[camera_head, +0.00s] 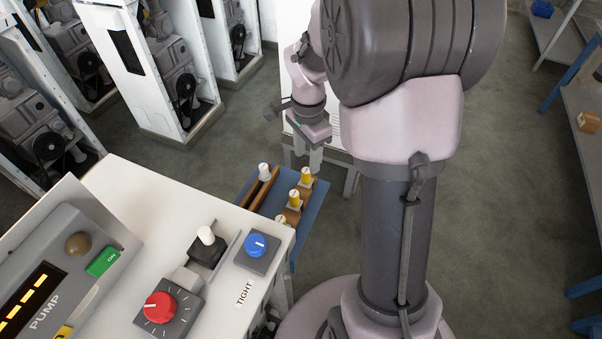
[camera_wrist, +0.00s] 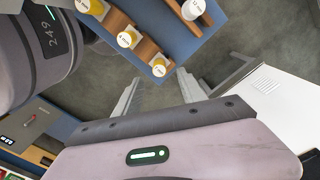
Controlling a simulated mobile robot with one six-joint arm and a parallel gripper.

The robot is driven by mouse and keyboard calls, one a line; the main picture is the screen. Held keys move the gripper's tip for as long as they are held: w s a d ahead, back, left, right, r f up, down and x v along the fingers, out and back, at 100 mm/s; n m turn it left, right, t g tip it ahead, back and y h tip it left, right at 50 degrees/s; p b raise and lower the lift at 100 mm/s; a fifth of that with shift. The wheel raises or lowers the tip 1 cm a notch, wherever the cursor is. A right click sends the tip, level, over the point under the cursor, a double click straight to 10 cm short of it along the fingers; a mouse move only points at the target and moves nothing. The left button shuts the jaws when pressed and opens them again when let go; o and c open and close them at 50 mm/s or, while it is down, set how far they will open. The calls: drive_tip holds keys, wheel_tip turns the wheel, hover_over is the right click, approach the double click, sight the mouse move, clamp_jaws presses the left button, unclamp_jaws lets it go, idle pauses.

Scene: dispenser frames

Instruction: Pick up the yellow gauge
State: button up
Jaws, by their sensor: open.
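Three yellow gauges with pale tops stand in a row in a brown wooden rack on a blue shelf. In the head view they are the far one (camera_head: 306,177), the middle one (camera_head: 294,200) and the near one (camera_head: 280,224), partly hidden by the white console. In the wrist view they show as the end one (camera_wrist: 158,68), the middle one (camera_wrist: 128,39) and one cut by the top edge (camera_wrist: 91,6). My gripper (camera_head: 309,162) is open and empty, just beyond the far gauge. In the wrist view its fingers (camera_wrist: 159,76) point towards the rack's end.
A white gauge (camera_head: 264,172) stands in a second wooden rack to the left; it also shows in the wrist view (camera_wrist: 193,9). The white console (camera_head: 200,300) with knobs (camera_head: 159,305) is close by. A white cabinet (camera_wrist: 275,90) stands to the right in the wrist view.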

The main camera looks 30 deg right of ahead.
sight(306, 170)
wheel_tip(306, 170, down, 8)
drive_tip(key=shift+a+r+b, duration=0.1)
drive_tip(key=shift+r+b, duration=0.15)
drive_tip(key=shift+b, duration=0.5)
drive_tip(key=shift+s+r, duration=0.1)
clamp_jaws()
